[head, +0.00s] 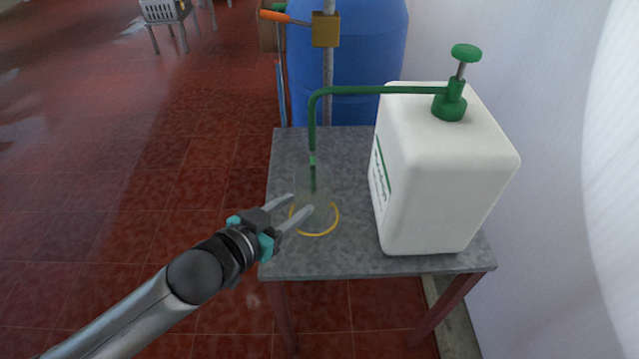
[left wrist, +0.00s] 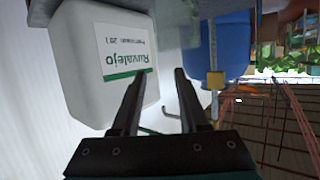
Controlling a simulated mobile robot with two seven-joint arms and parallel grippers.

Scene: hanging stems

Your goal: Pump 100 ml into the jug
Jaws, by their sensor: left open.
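In the left wrist view the open fingers (left wrist: 160,72) show before the inverted container (left wrist: 105,65); the jug is not clear there. My right gripper is not in view.
A white wall (head: 560,240) is close on the right. Tiled floor is open on the left.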

